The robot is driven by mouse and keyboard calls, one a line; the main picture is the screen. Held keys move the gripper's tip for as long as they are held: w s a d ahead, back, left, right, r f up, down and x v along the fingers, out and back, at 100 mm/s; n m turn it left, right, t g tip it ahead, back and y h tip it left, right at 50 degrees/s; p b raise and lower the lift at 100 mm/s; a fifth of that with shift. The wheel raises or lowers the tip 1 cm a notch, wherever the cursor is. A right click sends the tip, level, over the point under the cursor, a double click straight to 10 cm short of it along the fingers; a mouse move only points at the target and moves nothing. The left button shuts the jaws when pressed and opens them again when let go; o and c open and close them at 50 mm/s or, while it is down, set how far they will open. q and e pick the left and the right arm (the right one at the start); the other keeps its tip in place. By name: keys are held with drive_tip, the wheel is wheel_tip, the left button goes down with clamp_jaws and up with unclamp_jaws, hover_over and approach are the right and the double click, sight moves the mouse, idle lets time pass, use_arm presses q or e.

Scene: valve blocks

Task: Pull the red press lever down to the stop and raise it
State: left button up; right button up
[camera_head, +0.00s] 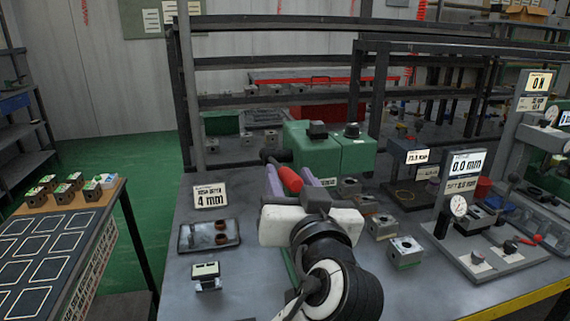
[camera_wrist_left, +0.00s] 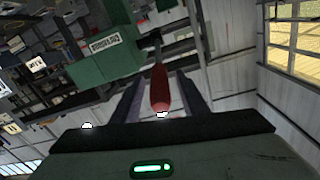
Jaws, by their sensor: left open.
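The red press lever handle (camera_head: 290,179) sticks out toward me from the green press (camera_head: 318,150) at the middle of the table. It also shows in the left wrist view (camera_wrist_left: 160,88), with a dark rod at its far end. My left gripper (camera_head: 292,178) is at the handle, with one pale purple finger on each side of it. In the left wrist view the fingers (camera_wrist_left: 158,92) stand apart with the handle between them, and gaps show on both sides. The lower part of the press is hidden behind my left gripper and wrist. My right gripper is not in view.
A sign reading 4 mm (camera_head: 211,196) and a tray with copper-coloured rings (camera_head: 190,247) stand left of the press. Metal blocks (camera_head: 405,250) and a gauge stand (camera_head: 452,210) are at the right. A side table with blocks (camera_head: 60,255) is at far left.

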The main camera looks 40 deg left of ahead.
sight(286, 168)
use_arm(q)
drive_tip(key=shift+x, duration=2)
clamp_jaws()
